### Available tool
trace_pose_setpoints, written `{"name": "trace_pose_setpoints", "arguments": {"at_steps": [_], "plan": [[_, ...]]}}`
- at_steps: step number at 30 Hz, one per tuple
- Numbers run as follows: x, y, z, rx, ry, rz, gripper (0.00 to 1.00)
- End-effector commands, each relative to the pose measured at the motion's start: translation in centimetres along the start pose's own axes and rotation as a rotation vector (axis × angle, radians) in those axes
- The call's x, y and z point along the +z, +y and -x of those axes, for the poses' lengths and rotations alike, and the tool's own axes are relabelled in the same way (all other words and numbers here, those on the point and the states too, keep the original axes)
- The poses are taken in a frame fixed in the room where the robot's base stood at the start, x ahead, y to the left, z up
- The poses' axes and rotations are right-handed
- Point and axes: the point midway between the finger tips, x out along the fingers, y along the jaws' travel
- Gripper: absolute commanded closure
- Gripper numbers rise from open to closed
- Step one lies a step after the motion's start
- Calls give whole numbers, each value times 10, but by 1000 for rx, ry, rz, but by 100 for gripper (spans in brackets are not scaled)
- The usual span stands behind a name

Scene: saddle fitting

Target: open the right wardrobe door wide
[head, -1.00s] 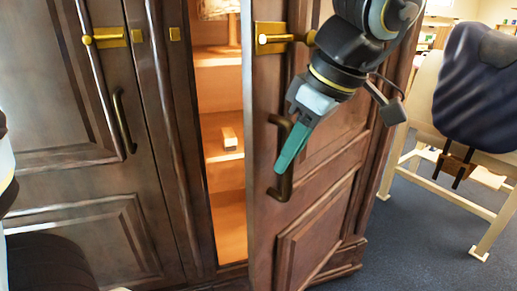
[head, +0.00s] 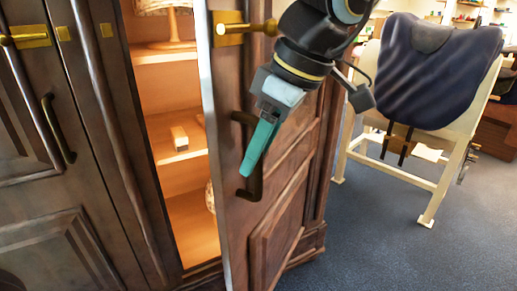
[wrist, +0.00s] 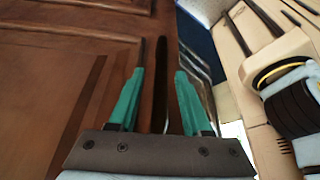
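The right wardrobe door (head: 277,240) is dark brown panelled wood and stands ajar, its free edge swung out toward me. Its dark bar handle (head: 250,191) is upright, below a brass latch (head: 231,29). My gripper (head: 252,165) points down at the handle, its teal finger overlapping it in the head view. In the wrist view my gripper (wrist: 160,73) has its two teal fingers apart, with a dark upright bar, apparently the handle, between them. I see gaps beside the bar; contact is unclear.
The left door (head: 75,245) is shut. Lit shelves (head: 172,140) inside hold a small wooden block (head: 179,138) and a lamp-like object. A dark saddle (head: 430,70) on a cream stand (head: 415,183) is at right. Blue floor (head: 370,245) between door and stand is open.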

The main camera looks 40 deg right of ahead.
Motion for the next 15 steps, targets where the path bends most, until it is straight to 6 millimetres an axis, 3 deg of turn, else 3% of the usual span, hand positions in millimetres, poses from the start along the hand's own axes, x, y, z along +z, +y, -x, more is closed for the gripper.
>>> {"name": "trace_pose_setpoints", "arguments": {"at_steps": [8,15], "plan": [[0,0,1,-2,0,0,50],[0,0,33,2,-1,2,50]]}}
